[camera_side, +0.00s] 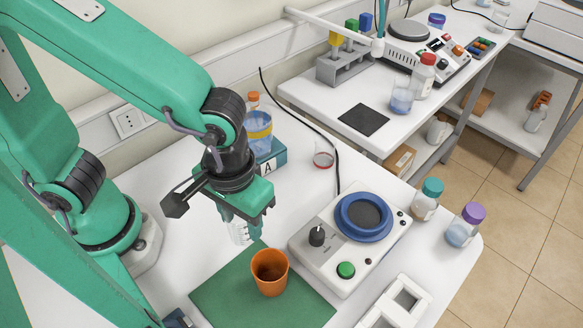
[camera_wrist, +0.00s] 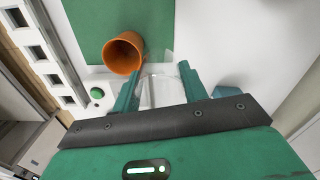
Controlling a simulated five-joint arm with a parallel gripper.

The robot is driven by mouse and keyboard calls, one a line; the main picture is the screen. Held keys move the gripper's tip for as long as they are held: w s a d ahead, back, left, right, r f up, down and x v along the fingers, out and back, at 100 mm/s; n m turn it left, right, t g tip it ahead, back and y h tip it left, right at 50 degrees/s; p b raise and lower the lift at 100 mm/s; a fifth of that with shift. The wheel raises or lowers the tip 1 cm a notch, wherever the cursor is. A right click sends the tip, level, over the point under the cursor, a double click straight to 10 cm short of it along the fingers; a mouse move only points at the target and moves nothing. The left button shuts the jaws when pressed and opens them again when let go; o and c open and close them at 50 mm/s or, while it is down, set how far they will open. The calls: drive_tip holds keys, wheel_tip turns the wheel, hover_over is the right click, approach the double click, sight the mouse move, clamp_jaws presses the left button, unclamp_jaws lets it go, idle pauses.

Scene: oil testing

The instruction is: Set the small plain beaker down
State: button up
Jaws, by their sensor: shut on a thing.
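The small plain beaker (camera_side: 239,233) is clear and looks empty. My gripper (camera_side: 243,220) points down and is shut on it. In the wrist view the clear beaker (camera_wrist: 162,91) sits between the two green fingers of my gripper (camera_wrist: 158,82). In the side view it shows by the back edge of the green mat (camera_side: 222,297), behind the orange cup. I cannot tell whether its base touches the surface.
An orange cup (camera_side: 270,272) stands upright on the mat, close to the beaker. A hotplate (camera_side: 325,262) with a blue ring is to the right.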

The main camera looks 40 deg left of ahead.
drive_tip(key=shift+w, duration=0.15)
drive_tip(key=shift+w, duration=0.3)
drive_tip(key=w+a+n, duration=0.2)
drive_tip(key=w+a, duration=0.4)
drive_tip(key=w, duration=0.7)
drive_tip(key=w+a+n, duration=0.3)
drive_tip(key=w+a, duration=0.3)
drive_tip(key=w, duration=0.6)
drive_tip(key=w+a+f, duration=0.2)
drive_tip(key=a, duration=0.1)
drive_tip(key=w+a+f, duration=0.2)
drive_tip(key=a, duration=0.1)
drive_tip(key=w+a+f, duration=0.2)
drive_tip(key=a, duration=0.2)
drive_tip(key=shift+w+f, duration=0.1)
drive_tip(key=shift+f, duration=0.3)
drive_tip(key=shift+f, duration=0.1)
drive_tip(key=shift+f, duration=1.9)
drive_tip(key=shift+f, duration=0.1)
